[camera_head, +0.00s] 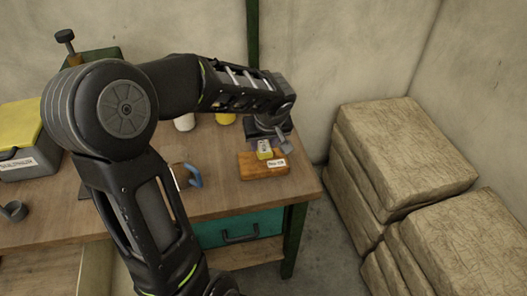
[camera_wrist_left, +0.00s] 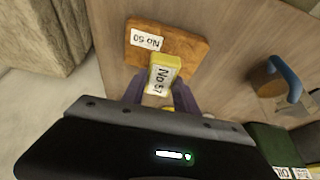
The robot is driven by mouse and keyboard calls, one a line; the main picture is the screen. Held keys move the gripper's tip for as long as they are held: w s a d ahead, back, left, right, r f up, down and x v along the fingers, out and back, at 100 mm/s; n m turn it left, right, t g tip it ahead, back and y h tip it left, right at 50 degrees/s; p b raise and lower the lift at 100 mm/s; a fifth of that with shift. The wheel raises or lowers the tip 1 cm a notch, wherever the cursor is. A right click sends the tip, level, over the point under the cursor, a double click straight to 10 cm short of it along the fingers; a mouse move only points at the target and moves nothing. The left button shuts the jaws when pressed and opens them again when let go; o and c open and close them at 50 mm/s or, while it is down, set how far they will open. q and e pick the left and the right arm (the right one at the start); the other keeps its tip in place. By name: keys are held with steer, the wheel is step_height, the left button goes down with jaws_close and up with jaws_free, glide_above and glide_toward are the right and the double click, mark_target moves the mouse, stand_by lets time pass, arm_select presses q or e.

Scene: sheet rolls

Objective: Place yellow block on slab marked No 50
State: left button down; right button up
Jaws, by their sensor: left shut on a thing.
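A yellow block (camera_head: 264,150) with a white label is held between the fingers of my left gripper (camera_head: 268,146). In the left wrist view the block (camera_wrist_left: 164,60) shows a label reading "No 57", and my left gripper (camera_wrist_left: 157,95) is shut on it. The orange-brown wooden slab (camera_head: 255,172) lies flat on the table near its right end. Its label reads "No 50" in the left wrist view (camera_wrist_left: 185,42). The block is over or at the slab's edge; I cannot tell if they touch. My right gripper is not in view.
The wooden table (camera_head: 222,203) has a teal drawer (camera_head: 240,229) below. A grey box with a yellow top (camera_head: 15,128) is at left. Stacked sacks (camera_head: 405,150) stand right.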

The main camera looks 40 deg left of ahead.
mark_target(264, 149)
arm_select(q)
steer(key=shift+f, duration=1.8)
steer(key=shift+f, duration=0.2)
steer(key=c, duration=0.9)
jaws_free()
steer(key=shift+c, duration=0.2)
steer(key=shift+r, duration=0.1)
steer(key=shift+r, duration=0.3)
steer(key=v, duration=1.1)
steer(key=shift+d+r, duration=0.2)
steer(key=shift+r, duration=0.05)
steer(key=shift+s, duration=0.15)
